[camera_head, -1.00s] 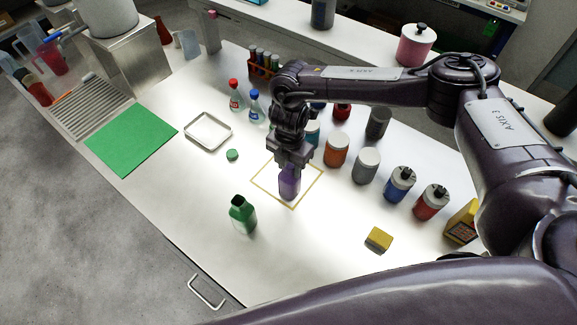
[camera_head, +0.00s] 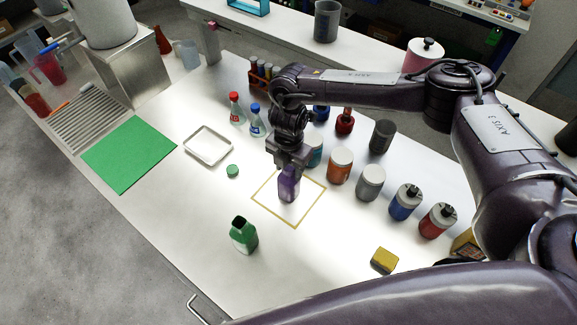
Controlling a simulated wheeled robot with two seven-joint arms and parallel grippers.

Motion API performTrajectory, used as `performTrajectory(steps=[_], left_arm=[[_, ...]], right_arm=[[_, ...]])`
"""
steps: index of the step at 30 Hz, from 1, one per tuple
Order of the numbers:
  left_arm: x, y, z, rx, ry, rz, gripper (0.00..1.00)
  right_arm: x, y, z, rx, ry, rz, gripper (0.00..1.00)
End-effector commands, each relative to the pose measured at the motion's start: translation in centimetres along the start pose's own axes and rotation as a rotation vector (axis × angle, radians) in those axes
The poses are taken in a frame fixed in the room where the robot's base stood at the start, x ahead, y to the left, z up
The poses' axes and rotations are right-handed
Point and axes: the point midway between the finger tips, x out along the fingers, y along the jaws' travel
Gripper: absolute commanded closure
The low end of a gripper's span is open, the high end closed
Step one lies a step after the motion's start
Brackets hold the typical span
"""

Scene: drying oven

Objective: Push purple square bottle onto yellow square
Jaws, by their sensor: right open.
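The purple square bottle (camera_head: 288,187) stands upright on the white bench. Its base is inside the yellow square outline (camera_head: 310,209), toward the back-left part, with bare space between it and the front corner. My right gripper (camera_head: 290,165) points down over the bottle and hides its top. Its jaws are open; whether the fingertips touch the bottle cannot be told. My left gripper is not in view.
A green bottle (camera_head: 243,235) stands front-left of the square, a green cap (camera_head: 232,171) lies left and a yellow block (camera_head: 384,260) lies front-right. Several jars, including an orange one (camera_head: 339,166), line the right. A metal tray (camera_head: 208,146) lies back-left.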

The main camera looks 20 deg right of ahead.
Motion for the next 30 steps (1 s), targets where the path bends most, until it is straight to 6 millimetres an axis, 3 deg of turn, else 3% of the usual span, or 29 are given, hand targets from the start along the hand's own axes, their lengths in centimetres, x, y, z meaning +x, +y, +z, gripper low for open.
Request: performTrajectory(steps=[1, 3, 14, 24, 30], left_arm=[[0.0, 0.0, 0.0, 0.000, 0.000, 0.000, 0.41], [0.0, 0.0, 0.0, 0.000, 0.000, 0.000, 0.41], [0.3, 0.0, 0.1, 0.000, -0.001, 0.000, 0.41], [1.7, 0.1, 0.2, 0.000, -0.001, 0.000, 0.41], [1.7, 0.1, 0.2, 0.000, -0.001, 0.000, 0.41]], right_arm=[[0.0, 0.0, 0.0, 0.000, 0.000, 0.000, 0.47], [0.0, 0.0, 0.0, 0.000, 0.000, 0.000, 0.38], [-0.6, 0.1, 0.0, 0.000, 0.001, 0.002, 0.38], [-6.1, 0.1, 0.1, -0.002, -0.002, 0.003, 0.38], [-7.7, 0.0, 0.1, 0.000, 0.000, 0.001, 0.38]])
